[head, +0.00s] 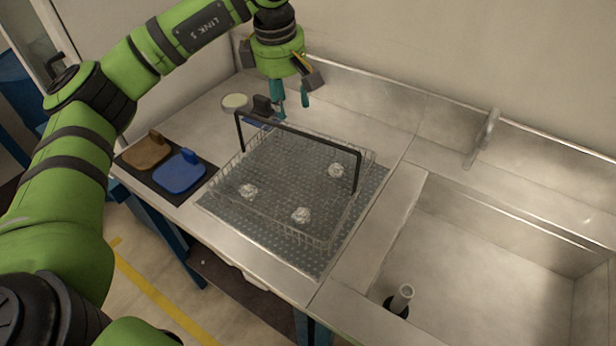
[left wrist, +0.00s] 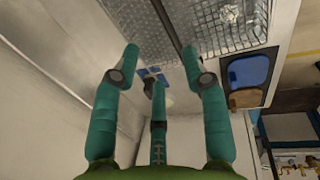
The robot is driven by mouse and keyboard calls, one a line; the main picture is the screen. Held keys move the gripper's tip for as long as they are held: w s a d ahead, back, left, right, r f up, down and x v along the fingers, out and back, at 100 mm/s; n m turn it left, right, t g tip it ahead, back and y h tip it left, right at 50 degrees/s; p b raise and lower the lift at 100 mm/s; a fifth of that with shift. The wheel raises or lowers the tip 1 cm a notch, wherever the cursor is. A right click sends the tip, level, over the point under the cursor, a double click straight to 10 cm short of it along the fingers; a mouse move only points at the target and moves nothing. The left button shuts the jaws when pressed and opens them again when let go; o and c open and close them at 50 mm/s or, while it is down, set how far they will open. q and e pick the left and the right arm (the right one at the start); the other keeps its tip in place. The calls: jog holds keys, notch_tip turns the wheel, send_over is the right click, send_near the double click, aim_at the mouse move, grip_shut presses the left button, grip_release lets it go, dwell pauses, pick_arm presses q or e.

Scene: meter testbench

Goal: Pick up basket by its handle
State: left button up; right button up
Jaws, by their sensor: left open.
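The wire basket (head: 290,187) sits on a dark perforated mat on the steel bench. Its black handle (head: 300,135) stands up and spans the basket. My right gripper is not in view.
A blue lid-like piece (head: 180,173) and a brown one (head: 146,152) lie on a black mat left of the basket. A round white dish (head: 235,101) stands behind. A sink (head: 500,260) with a tap (head: 483,138) is on the right. A wall runs behind the bench.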

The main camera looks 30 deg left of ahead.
aim_at(288, 128)
pick_arm(q)
jog(key=shift+s+f, duration=0.1)
jog(key=shift+f, duration=0.3)
jog(key=shift+s+a+f+p, duration=0.1)
jog(key=shift+s+f+p, duration=0.05)
jog(key=shift+f+p, duration=0.35)
jog(key=shift+s+f+p, duration=0.1)
jog(key=shift+f+p, duration=0.15)
jog(key=shift+f, duration=0.35)
jog(key=f, duration=0.1)
jog(key=f+p, duration=0.1)
jog(key=f, duration=0.2)
jog(key=shift+w+a+f+p, duration=0.1)
jog(key=shift+w+a+p, duration=0.05)
jog(key=shift+w+p, duration=0.15)
jog(key=shift+f, duration=0.1)
jog(key=c, duration=0.9)
jog(key=shift+w, duration=0.1)
grip_shut()
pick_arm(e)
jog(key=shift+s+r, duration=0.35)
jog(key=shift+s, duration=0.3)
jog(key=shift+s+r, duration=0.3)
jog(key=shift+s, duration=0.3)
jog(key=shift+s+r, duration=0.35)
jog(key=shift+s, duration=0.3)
